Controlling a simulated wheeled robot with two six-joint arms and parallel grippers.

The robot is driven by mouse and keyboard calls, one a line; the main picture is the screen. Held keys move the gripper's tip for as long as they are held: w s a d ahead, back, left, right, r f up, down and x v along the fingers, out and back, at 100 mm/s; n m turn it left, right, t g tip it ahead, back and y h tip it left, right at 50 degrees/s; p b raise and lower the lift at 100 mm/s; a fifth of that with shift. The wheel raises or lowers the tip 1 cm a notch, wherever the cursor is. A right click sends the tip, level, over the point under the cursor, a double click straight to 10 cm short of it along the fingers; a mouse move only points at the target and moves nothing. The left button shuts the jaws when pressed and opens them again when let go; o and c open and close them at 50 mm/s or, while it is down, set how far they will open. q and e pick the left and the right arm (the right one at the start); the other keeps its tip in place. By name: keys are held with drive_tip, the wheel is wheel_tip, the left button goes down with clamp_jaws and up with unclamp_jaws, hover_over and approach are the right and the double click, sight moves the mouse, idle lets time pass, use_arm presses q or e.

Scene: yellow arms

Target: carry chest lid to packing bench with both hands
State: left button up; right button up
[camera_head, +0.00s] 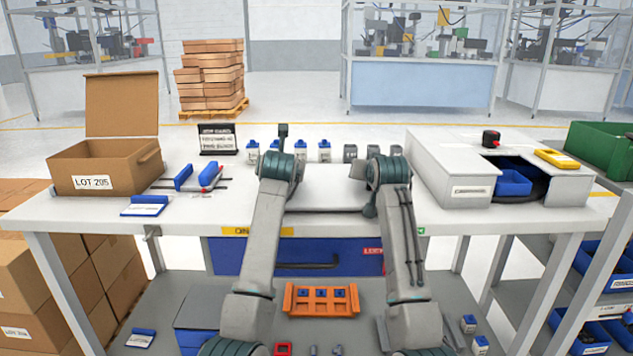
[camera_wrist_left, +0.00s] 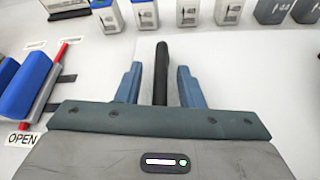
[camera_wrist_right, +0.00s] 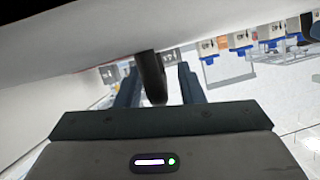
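A plain white panel, which looks like the chest lid (camera_head: 325,188), lies between my two arms on the white bench (camera_head: 110,210). Its outline is hard to separate from the white top. My left gripper (camera_head: 281,168) points away at the panel's left side. In the left wrist view, a black bar (camera_wrist_left: 161,75) stands between its parted fingers (camera_wrist_left: 157,72), with gaps on both sides. My right gripper (camera_head: 388,172) is at the panel's right side. In the right wrist view, a black bar (camera_wrist_right: 152,78) lies between its parted fingers (camera_wrist_right: 157,85); contact is unclear. The head view hides both sets of fingertips.
An open cardboard box (camera_head: 110,168) stands at the bench's left. A grey-white chest-like housing (camera_head: 445,170) with a dark opening and blue bin (camera_head: 513,184) stands at the right. Small blue-capped containers (camera_head: 324,151) and grey blocks line the back. A green crate (camera_head: 600,150) is far right.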

use_arm(q)
drive_tip(key=shift+s, duration=0.1)
drive_tip(key=v, duration=1.1)
drive_tip(key=shift+s+d+r, duration=0.15)
drive_tip(key=shift+s, duration=0.2)
use_arm(e)
drive_tip(key=shift+s, duration=0.1)
drive_tip(key=v, duration=1.2)
drive_tip(key=shift+f, duration=0.1)
